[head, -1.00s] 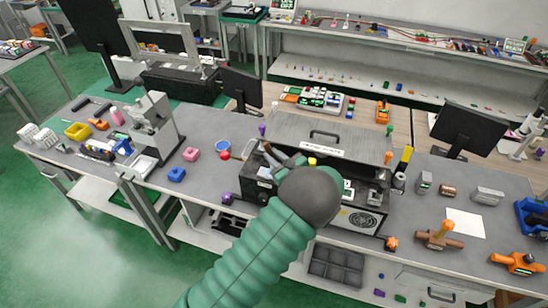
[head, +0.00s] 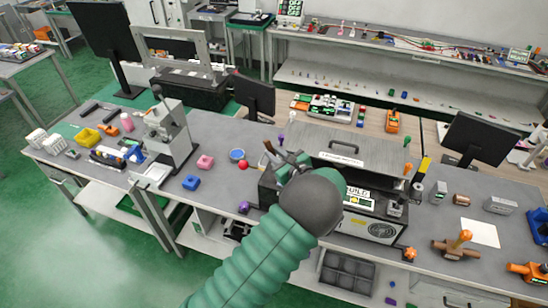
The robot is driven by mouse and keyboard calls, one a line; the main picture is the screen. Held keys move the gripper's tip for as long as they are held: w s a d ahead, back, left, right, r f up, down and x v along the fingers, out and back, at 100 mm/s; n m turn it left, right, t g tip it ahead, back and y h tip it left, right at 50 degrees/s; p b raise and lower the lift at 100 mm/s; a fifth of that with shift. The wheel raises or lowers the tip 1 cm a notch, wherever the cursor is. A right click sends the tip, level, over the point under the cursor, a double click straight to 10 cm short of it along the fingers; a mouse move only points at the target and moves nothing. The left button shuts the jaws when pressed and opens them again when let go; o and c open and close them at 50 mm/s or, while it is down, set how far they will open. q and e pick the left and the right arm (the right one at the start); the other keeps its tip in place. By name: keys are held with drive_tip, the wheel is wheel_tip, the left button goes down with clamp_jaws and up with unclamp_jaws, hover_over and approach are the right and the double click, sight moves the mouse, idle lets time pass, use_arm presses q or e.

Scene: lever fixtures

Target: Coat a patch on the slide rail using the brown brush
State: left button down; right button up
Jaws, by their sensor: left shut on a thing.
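My left gripper (head: 283,156) is at the end of the green-sleeved arm, over the left end of a dark box-shaped machine with a raised grey lid (head: 360,147). Its dark fingers are shut on a thin brown piece, which looks like the brown brush (head: 268,147) and sticks up at their left. The bristles cannot be made out. I cannot pick out the slide rail; my gripper and wrist hide much of the machine's inside. My right gripper is not in view.
A grey press (head: 168,135) stands farther left. A white sheet (head: 480,232) lies at the right.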

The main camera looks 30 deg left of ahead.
use_arm(q)
wheel_tip(320, 180, up, 4)
drive_tip(key=shift+s+r+p, duration=0.1)
drive_tip(key=shift+r+p, duration=0.15)
drive_tip(key=shift+p, duration=0.95)
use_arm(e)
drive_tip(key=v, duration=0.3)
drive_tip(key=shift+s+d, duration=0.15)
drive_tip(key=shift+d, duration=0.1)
use_arm(q)
drive_tip(key=shift+d, duration=0.15)
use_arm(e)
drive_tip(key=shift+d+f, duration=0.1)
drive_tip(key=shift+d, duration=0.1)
